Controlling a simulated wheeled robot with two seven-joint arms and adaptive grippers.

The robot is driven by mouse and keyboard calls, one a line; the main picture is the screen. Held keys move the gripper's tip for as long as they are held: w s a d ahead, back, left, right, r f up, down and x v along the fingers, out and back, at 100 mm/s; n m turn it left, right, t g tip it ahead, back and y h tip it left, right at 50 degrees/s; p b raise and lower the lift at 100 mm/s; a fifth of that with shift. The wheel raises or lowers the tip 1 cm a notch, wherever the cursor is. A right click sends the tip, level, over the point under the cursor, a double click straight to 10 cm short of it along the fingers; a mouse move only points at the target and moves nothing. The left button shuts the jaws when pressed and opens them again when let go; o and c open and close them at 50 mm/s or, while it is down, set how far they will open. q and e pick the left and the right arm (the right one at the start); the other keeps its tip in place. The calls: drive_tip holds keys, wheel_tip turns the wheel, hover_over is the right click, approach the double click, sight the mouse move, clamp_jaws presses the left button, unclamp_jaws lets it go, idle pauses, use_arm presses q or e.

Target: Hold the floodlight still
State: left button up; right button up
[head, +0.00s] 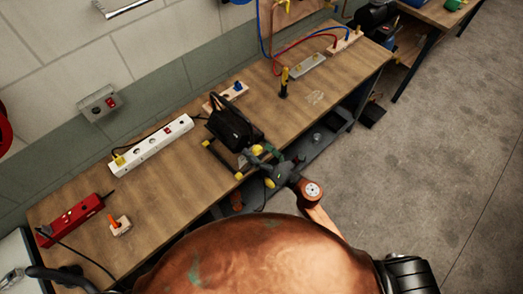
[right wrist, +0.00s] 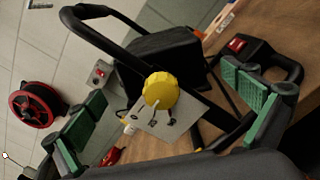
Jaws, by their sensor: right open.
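The black floodlight (head: 232,125) stands on the wooden workbench (head: 165,205) on a frame with yellow feet. My right gripper (head: 264,163) is at its near side, by the bench's front edge. In the right wrist view, the green-padded fingers of the right gripper (right wrist: 166,98) are spread wide. The floodlight (right wrist: 170,60), its yellow knob (right wrist: 161,90) and a pale metal plate (right wrist: 170,118) show in the gap. The pads look apart from the knob; I cannot tell how deep it lies between them. My left gripper is not in view.
A white power strip (head: 150,146) lies left of the floodlight; a red power strip (head: 75,217) lies farther left. A yellow-and-black tool (head: 284,83) stands to its right. A large copper-coloured rounded surface (head: 250,262) fills the lower foreground. Grey floor (head: 440,130) is open at right.

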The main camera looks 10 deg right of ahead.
sight(247, 140)
drive_tip(key=shift+x, duration=2.8)
drive_tip(key=c, duration=1.9)
